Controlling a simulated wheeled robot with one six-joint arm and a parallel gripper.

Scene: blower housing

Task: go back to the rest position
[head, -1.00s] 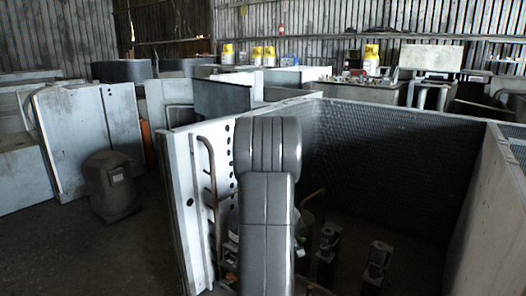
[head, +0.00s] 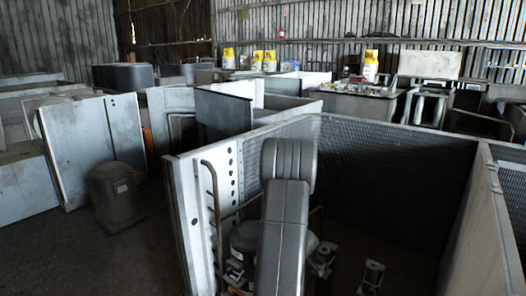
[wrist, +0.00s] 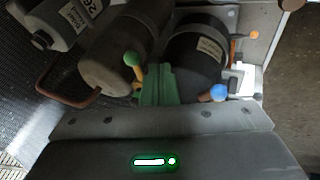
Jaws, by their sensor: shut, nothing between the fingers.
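My arm (head: 285,230) rises in the middle of the head view and leans over the open blower housing (head: 400,130). My gripper's end is hidden behind it there. In the wrist view, the grey gripper body with a green-lit mark fills the bottom. My gripper (wrist: 161,84) shows as green fingers together above it, shut and empty. Beyond it are two dark cylinders, the left one (wrist: 125,50) and the right one (wrist: 196,55) with a label. A green knob (wrist: 132,59) and a blue knob (wrist: 218,92) show near the fingers; I cannot tell whether they touch.
The housing's white perforated panel (head: 195,215) and a bent copper pipe (head: 215,200) stand just left of my arm. Its right wall (head: 478,225) is farther off. A dark canister (head: 115,190) stands on the floor at left. A cluttered bench (head: 360,98) is behind.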

